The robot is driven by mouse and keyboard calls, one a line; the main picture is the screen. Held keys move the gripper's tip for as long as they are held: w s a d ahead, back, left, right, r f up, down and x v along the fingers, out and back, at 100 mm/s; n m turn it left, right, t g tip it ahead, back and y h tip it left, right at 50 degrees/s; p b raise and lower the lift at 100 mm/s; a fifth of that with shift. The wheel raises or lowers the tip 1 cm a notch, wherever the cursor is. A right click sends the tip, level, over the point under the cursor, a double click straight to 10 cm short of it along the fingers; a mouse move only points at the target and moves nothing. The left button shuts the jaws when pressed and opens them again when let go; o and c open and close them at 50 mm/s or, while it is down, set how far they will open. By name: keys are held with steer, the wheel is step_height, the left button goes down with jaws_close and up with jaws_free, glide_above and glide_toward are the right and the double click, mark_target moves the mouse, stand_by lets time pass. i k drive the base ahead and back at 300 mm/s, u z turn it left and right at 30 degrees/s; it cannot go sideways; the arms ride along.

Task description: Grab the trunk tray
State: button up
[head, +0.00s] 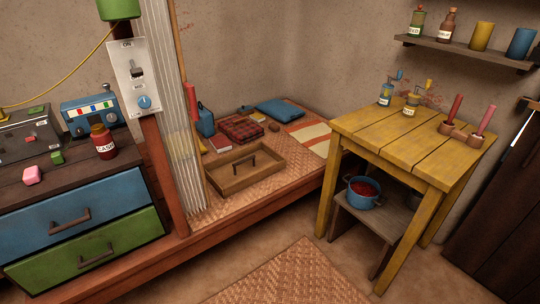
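A shallow brown wooden tray with a raised handle in its middle (225,188) lies on the woven mat of the low platform, left of the picture's centre. It looks like the trunk tray and seems empty apart from the handle. A red plaid folded cloth and a red book lie just behind it. My gripper is not in view.
A wooden post (160,160) and a pale ribbed curtain (165,80) stand left of the tray. A yellow table (400,138) stands to the right, with a blue pot (362,203) on its lower shelf. The drawer chest (75,215) fills the left. Floor in front is open, with a woven mat (290,278).

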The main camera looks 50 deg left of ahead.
mark_target(233, 173)
steer(key=u, duration=0.2)
steer(key=i, duration=1.2)
steer(key=u, duration=1)
steer(key=i, duration=0.7)
steer(key=u, duration=1.5)
steer(key=i, duration=0.7)
steer(key=u, duration=0.5)
